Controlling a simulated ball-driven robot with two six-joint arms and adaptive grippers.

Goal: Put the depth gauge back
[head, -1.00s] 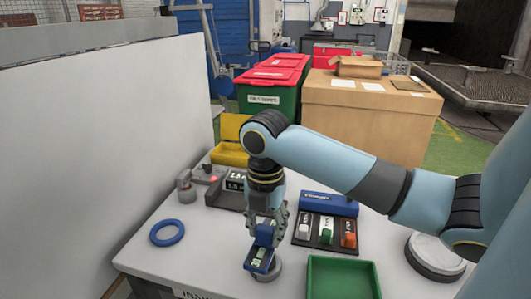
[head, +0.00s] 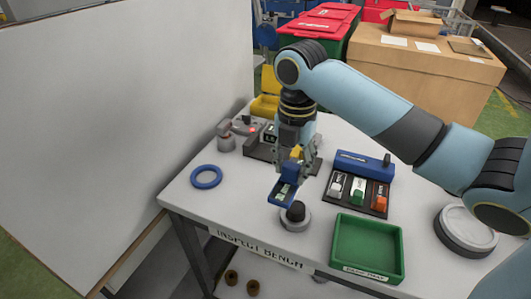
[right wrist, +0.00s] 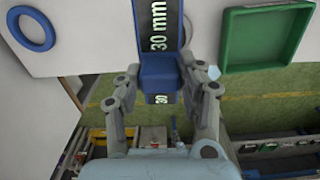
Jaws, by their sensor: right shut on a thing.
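My right gripper (head: 297,158) is shut on a blue gauge (head: 284,188) with a pale label, apparently the depth gauge. In the right wrist view the gauge (right wrist: 157,66) reads "30 mm" and sits between the fingers of the gripper (right wrist: 165,90). In the head view the gauge shows just behind a round grey base with a black knob (head: 296,212), and it appears raised above the bench. A black tray (head: 338,206) to the right holds a grey, a green and an orange block. A blue case (head: 362,165) lies behind it. My left gripper is not in view.
On the white bench (head: 240,217) lie a blue ring (head: 206,177), an empty green tray (head: 366,222) and a round grey disc (head: 464,234). A dark device (head: 258,147) and a yellow bin (head: 265,107) stand behind the gripper. A white panel (head: 110,130) borders the left.

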